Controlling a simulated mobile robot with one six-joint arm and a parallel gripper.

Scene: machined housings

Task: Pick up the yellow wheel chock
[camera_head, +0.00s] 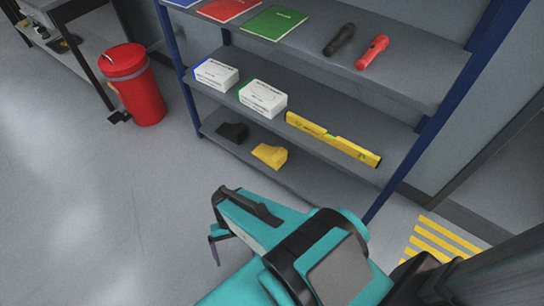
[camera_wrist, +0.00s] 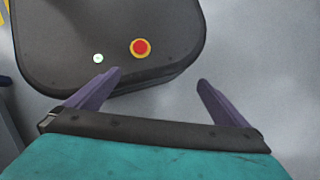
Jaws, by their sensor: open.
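The yellow wheel chock (camera_head: 270,155) lies on the bottom shelf of the blue-framed rack, in the head view. A similar black chock (camera_head: 233,132) lies to its left on the same shelf. My gripper (camera_head: 213,246) is in front of the rack, apart from the chock and nearer to the camera. In the wrist view my gripper (camera_wrist: 160,80) has its two purple fingers spread with nothing between them. The yellow chock does not show in the wrist view.
The middle shelf (camera_head: 310,150) above the chocks holds white boxes (camera_head: 263,97) and a yellow spirit level (camera_head: 333,139). The top shelf holds booklets and two flashlights (camera_head: 372,51). A red bin (camera_head: 133,85) stands left of the rack. The floor (camera_head: 90,200) at left is clear.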

